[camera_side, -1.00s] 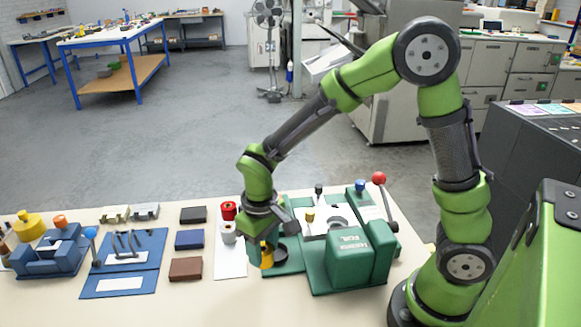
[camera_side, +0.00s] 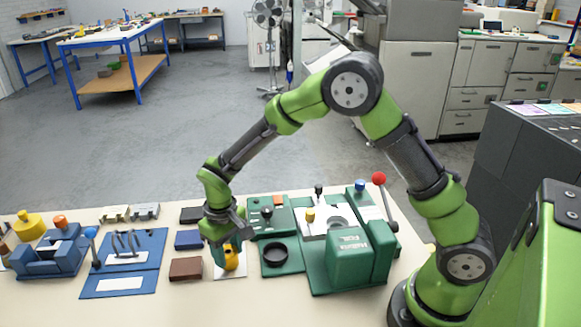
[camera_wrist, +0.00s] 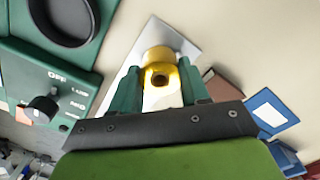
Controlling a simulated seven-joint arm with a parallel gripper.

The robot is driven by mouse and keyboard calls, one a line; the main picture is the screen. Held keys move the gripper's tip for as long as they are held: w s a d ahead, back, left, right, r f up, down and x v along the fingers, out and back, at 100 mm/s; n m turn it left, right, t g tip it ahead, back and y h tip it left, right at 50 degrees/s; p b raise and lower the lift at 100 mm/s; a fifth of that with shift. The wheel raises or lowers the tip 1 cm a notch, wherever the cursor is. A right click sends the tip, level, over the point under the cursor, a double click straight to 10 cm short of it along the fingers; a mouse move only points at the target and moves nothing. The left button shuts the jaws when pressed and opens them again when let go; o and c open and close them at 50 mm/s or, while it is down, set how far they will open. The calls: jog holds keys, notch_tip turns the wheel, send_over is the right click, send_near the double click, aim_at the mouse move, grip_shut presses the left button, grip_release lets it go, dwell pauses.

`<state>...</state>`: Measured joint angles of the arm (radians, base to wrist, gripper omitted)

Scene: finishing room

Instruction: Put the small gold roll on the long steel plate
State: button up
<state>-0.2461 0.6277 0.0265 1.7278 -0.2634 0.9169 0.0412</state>
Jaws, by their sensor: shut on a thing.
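The small gold roll (camera_side: 232,259) is between the green fingers of my gripper (camera_side: 226,246), which is shut on it. In the wrist view the gold roll (camera_wrist: 158,58) shows its dark hole between the two fingertips (camera_wrist: 160,80). The long steel plate (camera_side: 219,272) lies flat on the table beneath the roll. It also shows in the wrist view (camera_wrist: 140,48), behind the roll. I cannot tell whether the roll touches the plate or hangs just above it. My gripper hides the far part of the plate.
Right of the plate stands a green machine (camera_side: 345,258) with a black ring (camera_side: 275,254) and a red-knobbed lever (camera_side: 379,179). Close on the left lie a brown block (camera_side: 186,268), a blue block (camera_side: 188,240) and a black block (camera_side: 192,215). The table's front strip is clear.

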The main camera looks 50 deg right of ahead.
aim_at(228, 251)
jog(key=shift+f, duration=0.1)
jog(key=o, duration=1)
notch_tip(228, 251, up, 12)
jog(key=s+d+r+m+t+y, duration=0.1)
jog(key=s+d+r+m+t, duration=0.15)
jog(key=s+d+r, duration=0.45)
jog(key=shift+s+d+r+m+t+y, duration=0.2)
jog(key=shift+s+r+t, duration=0.5)
jog(key=shift+s, duration=1.35)
jog(key=shift+s+d+r+m+t+y, duration=0.15)
jog(key=shift+s+d+r+m+t, duration=0.5)
jog(key=shift+s, duration=1.4)
jog(key=shift+s+a+r+n+t+y, duration=0.15)
jog(key=shift+s+r+t, duration=0.25)
jog(key=shift+s+t, duration=1.15)
jog(key=shift+s+g, duration=0.45)
jog(key=shift+g, duration=0.1)
